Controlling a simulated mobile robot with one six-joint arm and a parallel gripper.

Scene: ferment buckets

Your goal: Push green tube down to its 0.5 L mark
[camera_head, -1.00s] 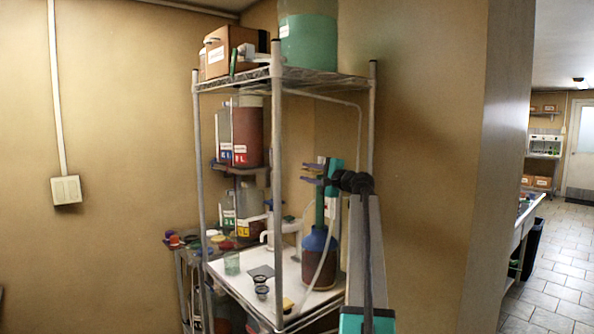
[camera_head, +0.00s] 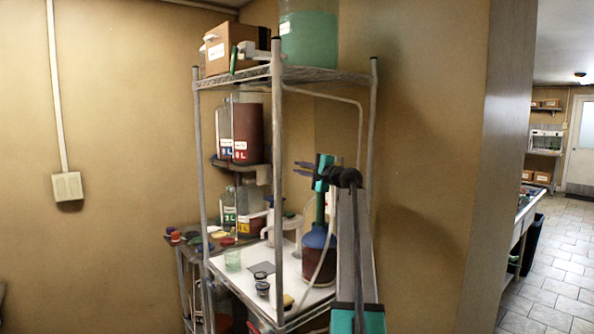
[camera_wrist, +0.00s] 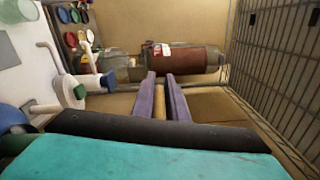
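A green tube (camera_head: 320,208) stands upright from the top of a blue-shouldered bottle (camera_head: 319,240) with dark red-brown contents, on the white shelf. No 0.5 L mark is readable on it. My gripper (camera_head: 304,168) is above the bottle, level with or above the tube's upper end, its fingers pointing left. My gripper's body overlaps the tube's top, so contact cannot be told. The tube is not clearly seen there.
Small dark jars (camera_head: 262,284) and a clear cup (camera_head: 233,260) stand on the white shelf (camera_head: 301,295). Labelled bottles (camera_head: 248,133) stand behind the front post (camera_head: 277,170). A box (camera_head: 228,48) and a green-filled bucket (camera_head: 308,40) are on top. A white pump-like fitting (camera_wrist: 70,92) is near the fingers.

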